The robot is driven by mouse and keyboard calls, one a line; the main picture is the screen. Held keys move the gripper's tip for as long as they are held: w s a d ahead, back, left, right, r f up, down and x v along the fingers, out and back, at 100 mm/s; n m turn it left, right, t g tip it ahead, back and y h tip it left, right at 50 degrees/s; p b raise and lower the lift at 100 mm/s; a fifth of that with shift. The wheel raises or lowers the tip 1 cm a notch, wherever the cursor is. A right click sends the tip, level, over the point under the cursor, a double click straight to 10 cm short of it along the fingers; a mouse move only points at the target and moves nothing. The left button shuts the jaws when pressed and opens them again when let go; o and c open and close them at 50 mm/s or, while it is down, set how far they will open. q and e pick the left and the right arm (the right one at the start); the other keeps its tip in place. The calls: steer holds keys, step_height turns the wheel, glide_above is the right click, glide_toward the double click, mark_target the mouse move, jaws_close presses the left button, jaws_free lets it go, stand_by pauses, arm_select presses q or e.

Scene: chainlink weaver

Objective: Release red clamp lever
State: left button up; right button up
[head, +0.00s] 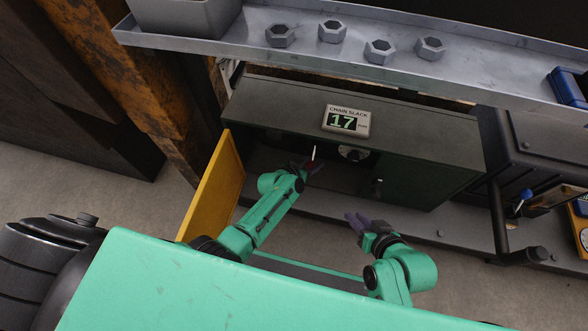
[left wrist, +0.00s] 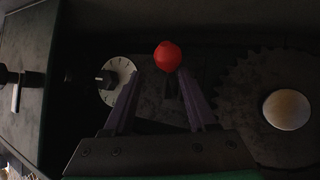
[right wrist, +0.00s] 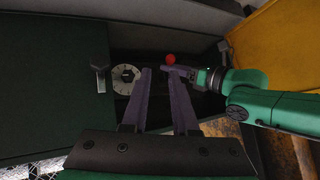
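The clamp lever's red ball knob (left wrist: 167,56) shows inside the dark cabinet in the left wrist view; it also shows in the right wrist view (right wrist: 171,59). My left gripper (left wrist: 159,75) is open and empty. Its two purple fingers point towards the knob, which appears between and just past the fingertips. In the head view my left gripper (head: 312,168) reaches into the cabinet opening, and the knob is hard to make out there. My right gripper (right wrist: 158,74) is open and empty, outside the cabinet; it also shows in the head view (head: 357,224).
A white dial (left wrist: 117,80) with a black knob is left of the lever, and a toothed wheel (left wrist: 250,85) is to its right. The open yellow door (head: 214,188) borders the left arm. A "CHAIN SLACK" display (head: 346,121) reads 17. Hex nuts (head: 331,31) lie on the shelf above.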

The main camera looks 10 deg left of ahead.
arm_select(q)
steer(key=p+v, duration=0.5)
steer(key=v, duration=0.6)
steer(key=shift+s+r+p, duration=0.2)
steer(key=shift+r+p, duration=0.1)
steer(key=shift+p, duration=0.1)
arm_select(e)
steer(key=s+d+r+g+h, duration=0.3)
steer(key=s+d+g+h, duration=0.1)
steer(key=d, duration=0.6)
steer(key=shift+s+d+r+m+g, duration=0.15)
steer(key=shift+s+d+m+g, duration=0.4)
steer(key=shift+g, duration=0.55)
arm_select(q)
steer(key=shift+a, duration=0.1)
arm_select(e)
steer(key=shift+s+a, duration=0.1)
steer(key=shift+a, duration=0.1)
